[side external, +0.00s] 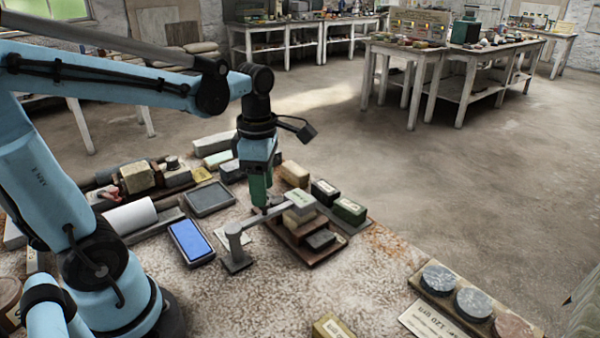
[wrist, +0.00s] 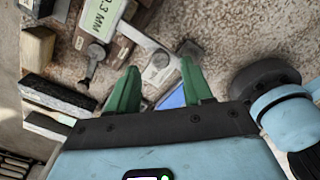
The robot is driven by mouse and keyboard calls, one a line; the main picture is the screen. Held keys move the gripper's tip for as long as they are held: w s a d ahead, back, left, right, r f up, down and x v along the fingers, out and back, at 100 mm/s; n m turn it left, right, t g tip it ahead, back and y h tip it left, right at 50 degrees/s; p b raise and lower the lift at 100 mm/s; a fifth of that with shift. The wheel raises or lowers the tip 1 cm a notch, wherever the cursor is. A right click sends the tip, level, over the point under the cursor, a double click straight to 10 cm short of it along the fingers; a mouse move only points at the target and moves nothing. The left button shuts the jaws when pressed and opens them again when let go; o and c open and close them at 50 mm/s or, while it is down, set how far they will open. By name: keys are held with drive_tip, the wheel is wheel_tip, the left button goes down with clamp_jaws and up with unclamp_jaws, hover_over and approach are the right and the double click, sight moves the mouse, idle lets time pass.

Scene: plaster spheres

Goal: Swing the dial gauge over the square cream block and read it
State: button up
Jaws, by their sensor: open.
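The dial gauge (side external: 297,198) shows a pale green readout in the side view. In the wrist view its readout (wrist: 100,18) ends in ".3 MM"; its first digit is cut off or unclear. A grey swing arm (side external: 262,217) joins it to an upright grey post (side external: 235,242). The gauge appears over pale and dark blocks on a brown wooden board (side external: 286,238). I cannot tell which of these is the square cream block. My gripper (side external: 262,207) points down beside the swing arm. In the wrist view my gripper (wrist: 160,66) is open, with its green fingers apart and nothing visibly held.
A blue-topped stone (side external: 191,240) and a grey slab (side external: 209,199) lie left of the post. Tan and dark green blocks (side external: 349,210) stand behind the board. A rack of round discs (side external: 473,303) is at the front right. The speckled bench between is mostly clear.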

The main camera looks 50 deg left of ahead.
wheel_tip(320, 180, up, 9)
drive_tip(key=shift+r, duration=0.2)
idle(0.3)
drive_tip(key=shift+f, duration=0.1)
drive_tip(key=d+f+m+t, duration=0.2)
drive_tip(key=f+m+t, duration=0.1)
drive_tip(key=m, duration=1)
drive_tip(key=d+f+m+t, duration=0.3)
drive_tip(key=f+m+t, duration=0.1)
drive_tip(key=m, duration=1)
drive_tip(key=shift+f, duration=0.9)
drive_tip(key=shift+s, duration=0.15)
